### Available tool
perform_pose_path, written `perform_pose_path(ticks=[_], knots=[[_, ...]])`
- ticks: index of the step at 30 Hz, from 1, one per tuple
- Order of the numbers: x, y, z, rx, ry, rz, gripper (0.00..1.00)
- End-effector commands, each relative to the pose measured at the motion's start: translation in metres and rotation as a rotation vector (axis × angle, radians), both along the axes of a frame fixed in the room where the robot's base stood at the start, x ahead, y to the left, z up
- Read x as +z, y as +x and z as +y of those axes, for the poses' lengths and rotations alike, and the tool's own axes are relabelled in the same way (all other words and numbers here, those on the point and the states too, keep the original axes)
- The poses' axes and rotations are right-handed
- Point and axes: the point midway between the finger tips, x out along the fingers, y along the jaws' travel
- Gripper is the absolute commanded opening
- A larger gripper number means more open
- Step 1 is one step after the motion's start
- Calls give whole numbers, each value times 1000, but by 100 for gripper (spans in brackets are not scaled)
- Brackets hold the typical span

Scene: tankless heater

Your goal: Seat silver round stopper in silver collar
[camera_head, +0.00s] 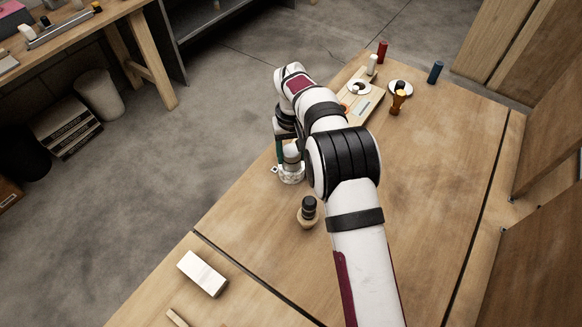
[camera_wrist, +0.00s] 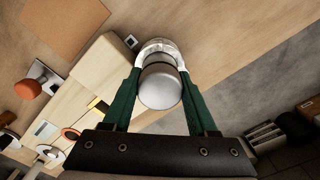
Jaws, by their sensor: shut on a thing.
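The silver round stopper (camera_wrist: 160,88) is between the green fingers of my gripper (camera_wrist: 160,78), which is shut on it. In the head view the stopper (camera_head: 291,153) shows below my gripper (camera_head: 284,146), partly hidden by the arm. The silver collar (camera_head: 291,174) is bright and ring-like and stands on the wooden table directly under the stopper. In the wrist view the collar (camera_wrist: 159,47) shows as a shiny rim past the stopper's far edge. The stopper hides the collar's opening, so I cannot tell how far in it sits.
A dark-topped knob (camera_head: 308,208) stands near the collar. A white block (camera_head: 203,273) lies at the front left. A pale board (camera_head: 361,99), an orange-brown piece (camera_head: 398,101), and red (camera_head: 382,51) and blue (camera_head: 435,72) cylinders stand farther back. The table's right side is clear.

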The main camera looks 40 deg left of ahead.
Motion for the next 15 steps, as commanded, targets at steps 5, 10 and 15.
perform_pose_path(ticks=[5,10,15], knots=[[-2,0,0,0,0,0,0],[-4,0,0,0,1,-1,0],[-6,0,0,0,1,-1,0]])
